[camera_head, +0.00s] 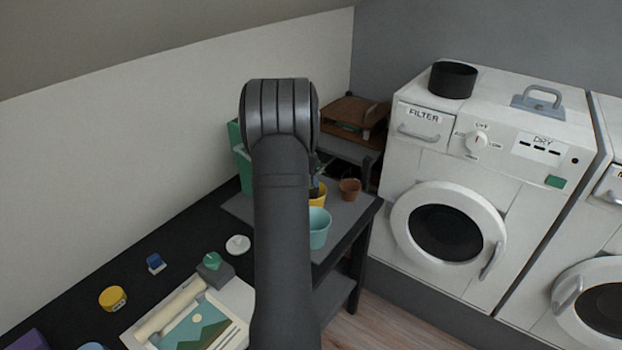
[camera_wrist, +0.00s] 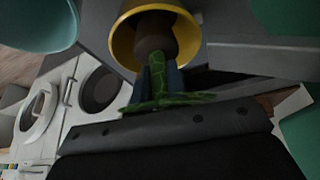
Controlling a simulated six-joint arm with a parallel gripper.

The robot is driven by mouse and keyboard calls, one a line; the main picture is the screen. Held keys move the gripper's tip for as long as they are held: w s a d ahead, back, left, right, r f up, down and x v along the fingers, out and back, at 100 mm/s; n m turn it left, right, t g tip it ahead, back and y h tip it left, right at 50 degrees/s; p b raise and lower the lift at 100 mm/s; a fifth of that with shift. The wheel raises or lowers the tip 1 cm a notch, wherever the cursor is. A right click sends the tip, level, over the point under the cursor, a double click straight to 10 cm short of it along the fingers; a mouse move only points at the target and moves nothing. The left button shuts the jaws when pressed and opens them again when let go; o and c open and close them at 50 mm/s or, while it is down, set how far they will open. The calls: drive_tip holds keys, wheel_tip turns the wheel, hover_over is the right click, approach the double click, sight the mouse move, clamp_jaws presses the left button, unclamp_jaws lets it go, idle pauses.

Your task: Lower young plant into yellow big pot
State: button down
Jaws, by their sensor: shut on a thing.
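The yellow big pot (camera_head: 318,197) stands on the grey mat at the right end of the black table, partly hidden behind my arm. In the wrist view its mouth (camera_wrist: 119,42) opens toward the camera. The young plant (camera_wrist: 158,92) has green leaves and a brown root ball (camera_wrist: 155,35). My gripper (camera_wrist: 158,76) is shut on the plant near its stem. The root ball appears within the pot's rim; I cannot tell whether it touches the bottom. In the head view, my arm hides most of the gripper and plant.
A teal pot (camera_head: 320,230) stands close in front of the yellow pot. A small terracotta pot (camera_head: 350,186) stands to the right. A green box (camera_head: 240,160) is behind at left.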

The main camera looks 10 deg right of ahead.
drive_tip(key=shift+f, duration=0.4)
drive_tip(key=c, duration=1.3)
unclamp_jaws()
drive_tip(key=shift+r, duration=0.1)
drive_tip(key=v, duration=1.7)
drive_tip(key=shift+s+a+r, duration=0.1)
drive_tip(key=x, duration=1.2)
